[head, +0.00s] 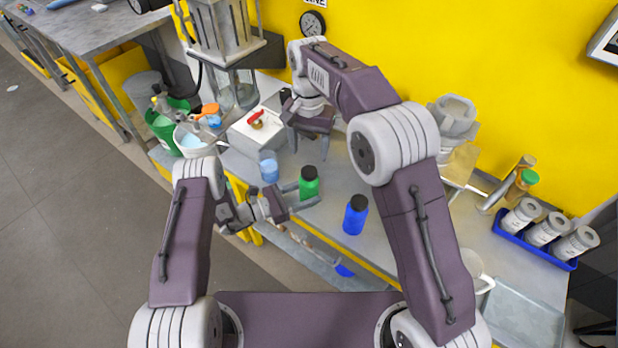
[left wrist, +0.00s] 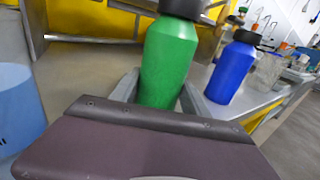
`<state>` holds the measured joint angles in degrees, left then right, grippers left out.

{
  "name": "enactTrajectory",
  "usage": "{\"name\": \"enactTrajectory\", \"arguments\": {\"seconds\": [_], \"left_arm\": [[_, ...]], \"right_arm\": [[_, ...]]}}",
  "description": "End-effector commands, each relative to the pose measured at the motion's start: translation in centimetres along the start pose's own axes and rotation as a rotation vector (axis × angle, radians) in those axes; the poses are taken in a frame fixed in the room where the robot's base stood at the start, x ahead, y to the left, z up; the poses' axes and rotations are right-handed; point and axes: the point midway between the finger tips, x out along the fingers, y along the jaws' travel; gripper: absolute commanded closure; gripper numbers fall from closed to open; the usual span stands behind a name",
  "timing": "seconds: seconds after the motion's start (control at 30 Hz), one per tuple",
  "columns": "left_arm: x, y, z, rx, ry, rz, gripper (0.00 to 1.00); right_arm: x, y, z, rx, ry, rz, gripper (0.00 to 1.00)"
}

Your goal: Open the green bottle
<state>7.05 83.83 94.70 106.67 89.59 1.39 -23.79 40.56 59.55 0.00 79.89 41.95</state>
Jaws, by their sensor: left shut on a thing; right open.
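The green bottle (head: 309,188) stands upright on the grey bench with its black cap (head: 309,172) on. My left gripper (head: 304,195) is shut around the green bottle's body from the left. In the left wrist view the green bottle (left wrist: 168,62) is between the two fingers, and its black cap (left wrist: 184,8) is cut by the top edge. My right gripper (head: 310,143) is open and empty, pointing down behind the green bottle, near the white box.
A blue bottle (head: 355,215) with a black cap stands right of the green one. A beaker of blue liquid (head: 269,166) stands left of it. A white box (head: 257,130) is behind. A blue tray (head: 530,243) with several white jars is at right.

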Motion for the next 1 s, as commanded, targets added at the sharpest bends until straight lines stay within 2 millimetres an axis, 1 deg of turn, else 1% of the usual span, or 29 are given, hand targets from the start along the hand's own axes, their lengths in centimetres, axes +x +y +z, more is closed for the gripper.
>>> {"name": "enactTrajectory", "arguments": {"seconds": [0.07, 0.17, 0.2, 0.4, 0.5, 0.6, 0.7, 0.77, 0.9, 1.0], "left_arm": [[0.0, 0.0, 0.0, 0.000, 0.000, 0.000, 1.00], [0.0, 0.0, 0.0, 0.000, 0.000, 0.000, 1.00], [0.0, 0.0, 0.0, 0.000, 0.000, 0.000, 1.00], [0.0, 0.0, 0.0, 0.000, 0.000, 0.000, 1.00], [0.0, 0.0, 0.0, 0.000, 0.000, 0.000, 1.00], [0.0, 0.0, 0.0, 0.000, 0.000, 0.000, 1.00], [0.0, 0.0, 0.0, 0.000, 0.000, 0.000, 1.00], [0.0, 0.0, 0.0, 0.000, 0.000, 0.000, 1.00], [0.0, 0.0, 0.0, 0.000, 0.000, 0.000, 1.00], [0.0, 0.0, 0.0, 0.000, 0.000, 0.000, 1.00]], "right_arm": [[0.0, 0.0, 0.0, 0.149, 0.000, 0.000, 0.39], [0.0, 0.0, 0.0, 0.450, 0.000, 0.000, 0.39], [0.0, 0.0, 0.0, 0.585, 0.000, 0.000, 0.39], [0.0, 0.0, 0.0, 1.242, 0.000, 0.000, 0.39], [0.0, 0.0, 0.0, 1.512, -0.001, 0.000, 0.39], [0.0, 0.0, 0.0, 1.709, -0.001, 0.000, 0.39], [0.0, 0.1, 0.0, 1.828, -0.001, 0.000, 0.39], [0.0, 0.1, 0.0, 1.865, -0.001, 0.000, 0.39], [0.1, 0.1, 0.0, 1.887, -0.001, 0.000, 0.39], [1.0, 0.1, 0.0, 1.885, 0.000, 0.004, 0.39]]}}
